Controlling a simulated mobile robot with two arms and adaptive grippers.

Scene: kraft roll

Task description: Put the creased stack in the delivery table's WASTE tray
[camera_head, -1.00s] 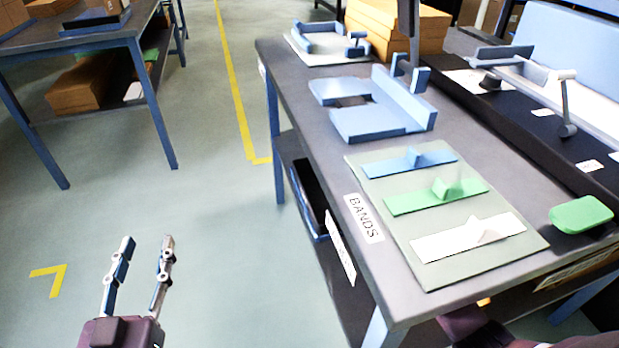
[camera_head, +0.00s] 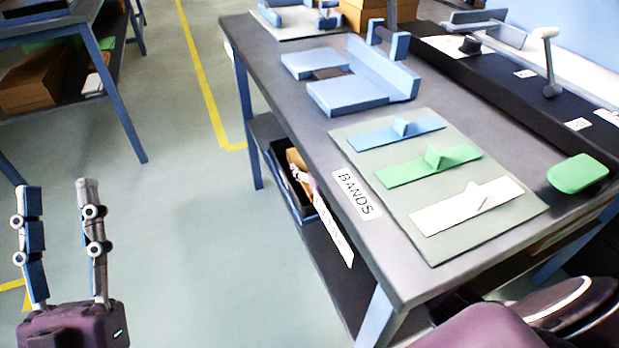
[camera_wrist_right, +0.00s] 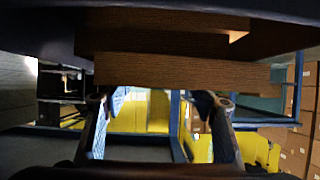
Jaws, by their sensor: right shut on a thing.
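My left gripper (camera_head: 60,195) is open and empty above the floor at the left of the head view. In the right wrist view my right gripper (camera_wrist_right: 160,105) has its fingers at the brown stack (camera_wrist_right: 180,70), and is shut on it. Creases cannot be made out. A dark tray (camera_head: 272,160) sits on the lower shelf under the table, with a white sign (camera_head: 335,232) at its front whose lettering is too small to read surely. Something brown (camera_head: 296,160) and a pale pinkish shape show in or over this tray; the tabletop partly hides them.
The table (camera_head: 270,65) carries a BANDS label (camera_head: 357,195), a mat (camera_head: 510,225) with blue, green and white bands, and a blue jig (camera_head: 350,95). A green pad (camera_head: 577,173) lies at the right. Another table stands at the left, with open floor between.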

